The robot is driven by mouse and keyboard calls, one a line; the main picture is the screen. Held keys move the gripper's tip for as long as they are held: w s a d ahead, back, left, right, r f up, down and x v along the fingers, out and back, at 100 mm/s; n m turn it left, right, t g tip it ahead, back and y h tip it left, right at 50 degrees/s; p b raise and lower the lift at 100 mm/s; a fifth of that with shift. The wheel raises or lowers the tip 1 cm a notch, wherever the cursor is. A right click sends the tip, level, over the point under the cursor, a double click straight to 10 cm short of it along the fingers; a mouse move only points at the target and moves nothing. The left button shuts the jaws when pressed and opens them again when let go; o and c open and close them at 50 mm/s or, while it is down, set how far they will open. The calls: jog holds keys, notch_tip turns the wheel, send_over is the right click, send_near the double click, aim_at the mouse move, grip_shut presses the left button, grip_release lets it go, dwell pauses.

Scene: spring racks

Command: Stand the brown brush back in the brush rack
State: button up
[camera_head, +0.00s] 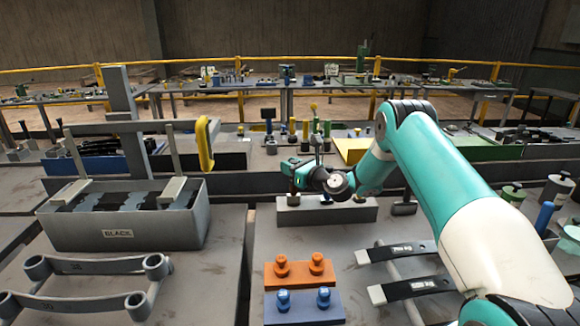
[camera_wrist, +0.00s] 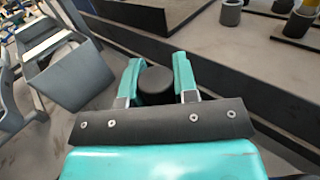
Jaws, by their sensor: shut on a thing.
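My gripper (camera_head: 300,172) is over the left part of a long low grey block (camera_head: 345,213), which appears to be the brush rack. In the wrist view my gripper (camera_wrist: 157,80) is shut on a dark round-topped thing (camera_wrist: 154,86), seen end-on between the fingers. It is probably the brush, but its brown colour cannot be made out. Small dark pieces show at the block's top below my gripper. Whether the held thing touches the block or is in a slot cannot be told, as my wrist hides part of it.
A grey bin (camera_head: 125,228) labelled BLACK stands at left with dark strips in it. Orange (camera_head: 299,273) and blue (camera_head: 303,308) blocks with knobs lie in front. Dark leaf springs (camera_head: 408,288) lie at right.

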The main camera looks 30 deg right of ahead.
jog(key=shift+f+b, duration=0.8)
jog(key=shift+f, duration=0.35)
jog(key=o, duration=1.5)
jog(key=shift+r+p, duration=2.7)
jog(key=shift+r, duration=0.85)
